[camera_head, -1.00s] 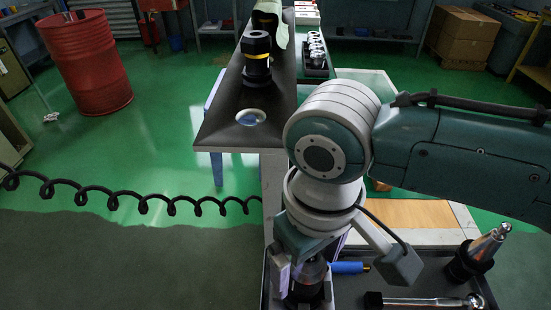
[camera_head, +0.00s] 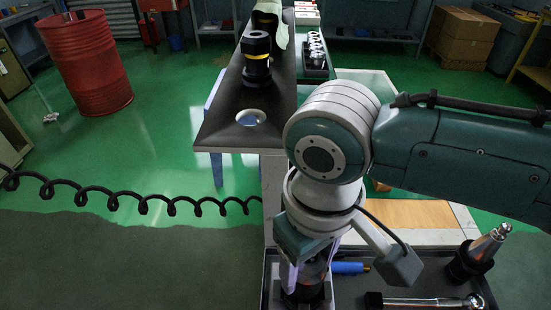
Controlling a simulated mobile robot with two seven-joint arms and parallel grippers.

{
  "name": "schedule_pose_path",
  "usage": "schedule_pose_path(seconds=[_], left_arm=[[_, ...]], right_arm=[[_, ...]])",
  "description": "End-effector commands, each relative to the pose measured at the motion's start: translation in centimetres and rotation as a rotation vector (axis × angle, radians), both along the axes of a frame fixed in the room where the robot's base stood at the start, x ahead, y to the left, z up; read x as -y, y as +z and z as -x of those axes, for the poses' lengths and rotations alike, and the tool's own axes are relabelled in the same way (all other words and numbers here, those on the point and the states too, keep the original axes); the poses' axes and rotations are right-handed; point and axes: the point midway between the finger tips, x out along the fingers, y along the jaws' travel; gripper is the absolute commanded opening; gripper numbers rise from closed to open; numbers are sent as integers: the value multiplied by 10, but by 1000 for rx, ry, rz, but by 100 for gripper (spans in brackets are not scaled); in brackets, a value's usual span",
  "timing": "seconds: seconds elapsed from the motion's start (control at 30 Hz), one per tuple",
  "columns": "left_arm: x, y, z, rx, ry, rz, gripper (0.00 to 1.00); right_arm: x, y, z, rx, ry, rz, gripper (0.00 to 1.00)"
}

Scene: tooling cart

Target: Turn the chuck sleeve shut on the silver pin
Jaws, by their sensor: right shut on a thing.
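My right gripper (camera_head: 303,282) points down at the bottom centre, at the left end of a dark tray. It is shut on a dark round body (camera_head: 303,298), which looks like the chuck sleeve. My fingers and wrist hide much of that body, and the picture's lower edge is close below it. I cannot make out the silver pin. My left gripper is not in view.
The dark tray (camera_head: 432,268) also holds a blue-handled tool (camera_head: 349,268), a silver tapered holder (camera_head: 487,246) in a black base, and a silver-shafted tool (camera_head: 425,302). A black fitting with a yellow band (camera_head: 257,57) stands on the dark bench (camera_head: 218,122) behind.

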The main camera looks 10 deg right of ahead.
Motion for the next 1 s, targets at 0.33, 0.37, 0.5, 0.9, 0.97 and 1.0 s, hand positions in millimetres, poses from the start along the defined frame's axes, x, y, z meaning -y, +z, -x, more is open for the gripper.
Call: schedule_pose_path(seconds=[0.33, 0.37, 0.5, 0.9, 0.97, 1.0], left_arm=[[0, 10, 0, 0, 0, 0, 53], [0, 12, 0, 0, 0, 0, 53], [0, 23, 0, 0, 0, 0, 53], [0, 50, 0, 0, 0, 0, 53], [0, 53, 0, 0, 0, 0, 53], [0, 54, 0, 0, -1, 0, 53]], right_arm=[[0, 2, 1, -3, -68, 1, 6], [0, 3, 1, -2, -83, 0, 6], [-1, 4, 1, -5, -177, 0, 6], [-2, 3, 1, -5, -515, 0, 6], [-2, 2, 2, -5, -561, -1, 6], [-2, 2, 2, -6, -591, 1, 6]])
